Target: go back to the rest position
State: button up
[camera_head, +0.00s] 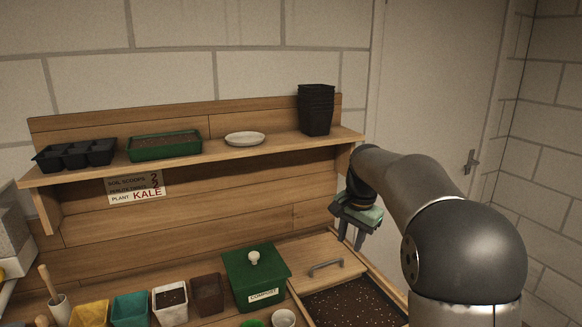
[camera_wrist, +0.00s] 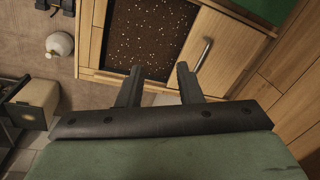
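My gripper (camera_head: 350,232) hangs at the right end of the bench, beside the right end of the shelf and above the wooden lid with a metal handle. In the wrist view my gripper (camera_wrist: 158,85) shows two dark fingers set well apart. Nothing is between them, so it is open and empty. Below the fingers lie the soil bin (camera_wrist: 150,35), filled with dark speckled soil, and the wooden lid (camera_wrist: 225,50). In the head view the soil bin (camera_head: 352,305) is partly hidden by my arm.
The shelf (camera_head: 205,160) bears a black cell tray (camera_head: 75,154), a green tray of soil (camera_head: 165,145), a pale dish (camera_head: 245,139) and stacked black pots (camera_head: 316,110). A green compost box (camera_head: 256,275) and several coloured pots stand on the bench. A door (camera_head: 430,80) is behind my arm.

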jog(key=s+f+n, duration=0.3)
jog(key=s, duration=0.8)
jog(key=s+f+n, duration=0.2)
jog(key=s+f, duration=0.1)
jog(key=s, duration=0.8)
jog(key=s+f+n+g, duration=0.1)
jog(key=s+f+n, duration=0.2)
jog(key=s, duration=0.9)
jog(key=shift+a+f+n+h, duration=0.3)
jog(key=shift+a+f+h, duration=0.1)
jog(key=shift+a, duration=0.05)
